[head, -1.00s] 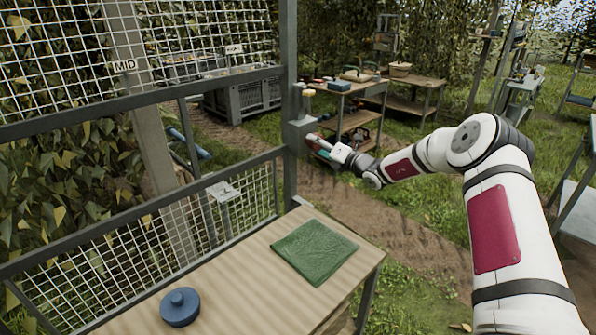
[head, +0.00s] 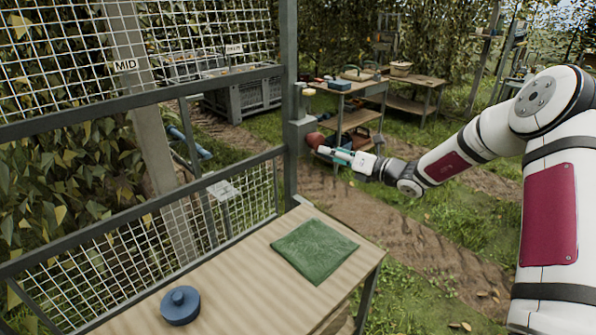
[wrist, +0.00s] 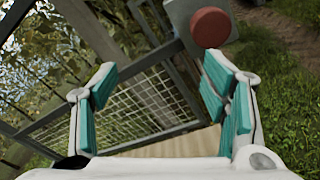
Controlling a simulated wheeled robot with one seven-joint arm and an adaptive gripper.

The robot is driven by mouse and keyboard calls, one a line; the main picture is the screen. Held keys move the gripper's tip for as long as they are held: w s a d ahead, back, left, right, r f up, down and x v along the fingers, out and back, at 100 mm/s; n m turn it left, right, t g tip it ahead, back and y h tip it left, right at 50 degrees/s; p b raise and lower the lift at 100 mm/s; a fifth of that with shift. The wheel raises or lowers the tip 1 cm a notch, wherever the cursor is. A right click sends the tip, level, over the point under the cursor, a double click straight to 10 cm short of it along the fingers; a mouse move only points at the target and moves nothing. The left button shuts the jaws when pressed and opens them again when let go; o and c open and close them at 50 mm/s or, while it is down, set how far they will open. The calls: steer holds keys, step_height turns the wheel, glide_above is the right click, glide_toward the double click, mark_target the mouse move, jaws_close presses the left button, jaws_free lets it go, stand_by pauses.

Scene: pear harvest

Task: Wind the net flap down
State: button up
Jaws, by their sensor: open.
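A grey box (head: 299,133) is fixed to the upright post, with a round red knob (head: 314,141) on its right side. The knob shows as a red disc in the wrist view (wrist: 210,27), at the top right. My gripper (head: 326,154) is open, with its fingers pointing left, just right of and below the knob. In the wrist view my gripper (wrist: 160,85) has its teal pads wide apart with nothing between them; the knob lies beyond the right finger. I cannot tell which netting is the flap.
A wooden table (head: 240,275) in front carries a green cloth (head: 315,250) and a blue lidded disc (head: 180,306). A lower mesh fence (head: 120,245) runs behind it. A grey crate (head: 240,97) and a workbench (head: 352,92) stand farther back. Grass and a dirt path lie right.

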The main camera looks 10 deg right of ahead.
steer(key=s+a+r+n+g+b, duration=0.1)
steer(key=s+a+r+n+g, duration=0.1)
steer(key=s+a+n+g, duration=0.2)
steer(key=s+a+r+n+g+b, duration=0.1)
steer(key=s+a+r+n+g, duration=0.2)
steer(key=s+a+n, duration=0.5)
steer(key=shift+s+a+r+n+g, duration=0.2)
steer(key=shift+s+n+g, duration=0.7)
steer(key=shift+s+n, duration=1.2)
steer(key=shift+s, duration=0.15)
steer(key=s+d+r+n+g+h, duration=0.1)
steer(key=s+r+n+h, duration=0.15)
steer(key=s+n, duration=0.4)
steer(key=s+d+r+n+h, duration=0.1)
steer(key=s+n+h, duration=0.25)
steer(key=s, duration=0.65)
steer(key=s+d+r+n+t+h, duration=0.1)
steer(key=s+d+n+h, duration=0.4)
steer(key=s, duration=0.8)
steer(key=d+n, duration=0.2)
steer(key=d, duration=0.2)
steer(key=shift+d+r+n+t, duration=0.15)
steer(key=shift+d+n+t, duration=0.2)
steer(key=shift+n+t, duration=0.05)
